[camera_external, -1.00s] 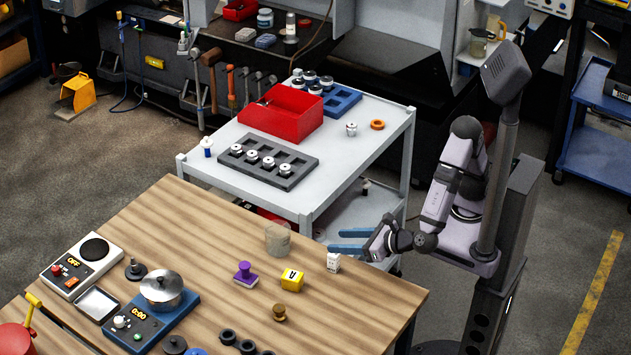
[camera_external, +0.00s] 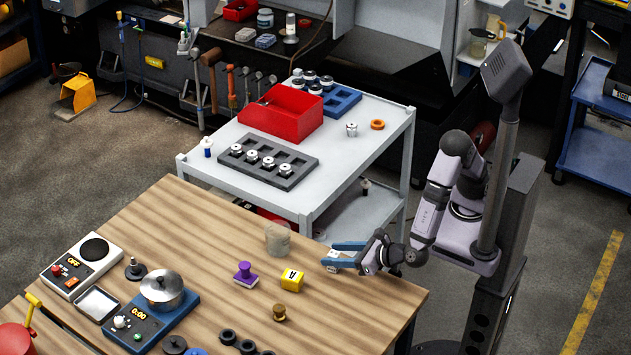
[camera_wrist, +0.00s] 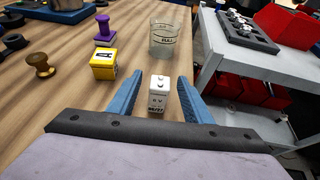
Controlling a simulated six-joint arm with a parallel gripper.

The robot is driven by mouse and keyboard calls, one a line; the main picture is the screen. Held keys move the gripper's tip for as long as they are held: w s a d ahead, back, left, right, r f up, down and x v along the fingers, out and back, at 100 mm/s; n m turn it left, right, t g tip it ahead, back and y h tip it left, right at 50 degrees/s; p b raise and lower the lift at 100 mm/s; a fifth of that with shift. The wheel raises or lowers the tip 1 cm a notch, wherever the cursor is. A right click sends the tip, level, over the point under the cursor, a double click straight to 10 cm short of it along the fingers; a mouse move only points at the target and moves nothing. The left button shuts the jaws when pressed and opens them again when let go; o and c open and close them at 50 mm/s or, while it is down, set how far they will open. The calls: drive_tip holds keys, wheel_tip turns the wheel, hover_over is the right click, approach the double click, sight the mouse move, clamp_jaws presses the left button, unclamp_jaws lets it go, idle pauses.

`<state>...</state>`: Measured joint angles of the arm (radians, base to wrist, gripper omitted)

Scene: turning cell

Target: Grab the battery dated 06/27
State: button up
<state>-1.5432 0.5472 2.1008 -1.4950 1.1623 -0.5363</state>
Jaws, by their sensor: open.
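The battery is a small white block with two studs on top and small dark print on its front face; the last digits look like 06/27 but are too small to read surely. It stands upright on the wooden table. In the wrist view the battery (camera_wrist: 158,94) is between the two blue fingers of my gripper (camera_wrist: 157,97), apart from both. In the external view my gripper (camera_external: 341,254) is low over the table's right side, open, with its fingers partly hiding the battery (camera_external: 333,269).
The white cart (camera_external: 310,205) with a red bin (camera_external: 281,112) is behind the table.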

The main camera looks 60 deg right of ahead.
drive_tip(key=shift+p+x, duration=0.75)
drive_tip(key=shift+x, duration=1.85)
drive_tip(key=shift+s+f, duration=0.1)
drive_tip(key=shift+f, duration=0.05)
clamp_jaws()
